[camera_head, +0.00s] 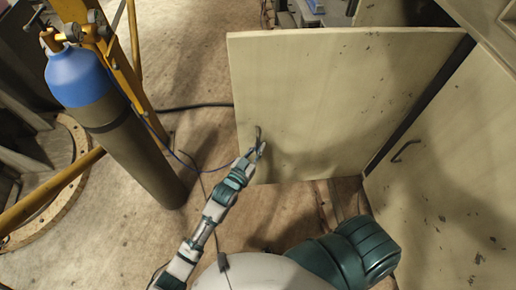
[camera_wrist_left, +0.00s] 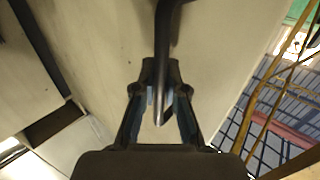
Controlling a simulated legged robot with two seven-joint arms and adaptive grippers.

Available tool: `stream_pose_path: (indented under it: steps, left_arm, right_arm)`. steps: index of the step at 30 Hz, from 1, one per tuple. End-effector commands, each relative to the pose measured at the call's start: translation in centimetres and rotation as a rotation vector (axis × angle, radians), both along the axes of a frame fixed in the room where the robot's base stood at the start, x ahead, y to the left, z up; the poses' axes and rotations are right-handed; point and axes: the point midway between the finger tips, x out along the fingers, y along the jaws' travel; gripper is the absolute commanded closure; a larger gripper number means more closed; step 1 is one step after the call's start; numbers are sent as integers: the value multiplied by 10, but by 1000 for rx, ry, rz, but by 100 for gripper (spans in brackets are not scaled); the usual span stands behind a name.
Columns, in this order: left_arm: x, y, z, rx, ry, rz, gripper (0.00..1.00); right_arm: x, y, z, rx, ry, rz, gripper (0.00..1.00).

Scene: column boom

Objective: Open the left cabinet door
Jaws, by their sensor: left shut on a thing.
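The left cabinet door (camera_head: 330,95) is a pale, scuffed panel that stands swung out from the cabinet, with its hinge side at the right. Its dark handle (camera_head: 258,132) is near the free left edge. My left gripper (camera_head: 259,149) is at this handle. In the left wrist view the dark handle bar (camera_wrist_left: 163,35) runs down between the fingers of my left gripper (camera_wrist_left: 163,95), which is shut on it. The pale door face (camera_wrist_left: 215,60) is behind them. My right gripper does not show.
The right cabinet door (camera_head: 440,190) is shut, with its own dark handle (camera_head: 405,151). A blue-topped gas cylinder (camera_head: 130,135) stands at the left beside a yellow frame (camera_head: 133,40). A dark cable (camera_head: 195,106) crosses the brown floor (camera_head: 190,65).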

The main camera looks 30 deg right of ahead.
Motion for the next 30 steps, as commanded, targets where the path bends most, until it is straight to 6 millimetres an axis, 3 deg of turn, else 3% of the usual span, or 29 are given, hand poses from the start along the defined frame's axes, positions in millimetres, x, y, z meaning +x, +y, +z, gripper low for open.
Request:
stream_pose_path:
  steps: [7,9,11,22,30]
  left_arm:
    - [-1,-1,2,-6,-2,-2,100]
    - [-1,0,2,-5,-2,-2,74]
    - [-1,0,2,-4,-1,-2,63]
    - [-4,5,-1,-1,1,-1,63]
    - [-34,50,-1,-1,1,-1,63]
  right_arm:
    - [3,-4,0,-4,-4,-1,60]
    - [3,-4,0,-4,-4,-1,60]
    - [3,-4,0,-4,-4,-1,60]
    - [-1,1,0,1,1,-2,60]
    - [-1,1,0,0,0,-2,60]
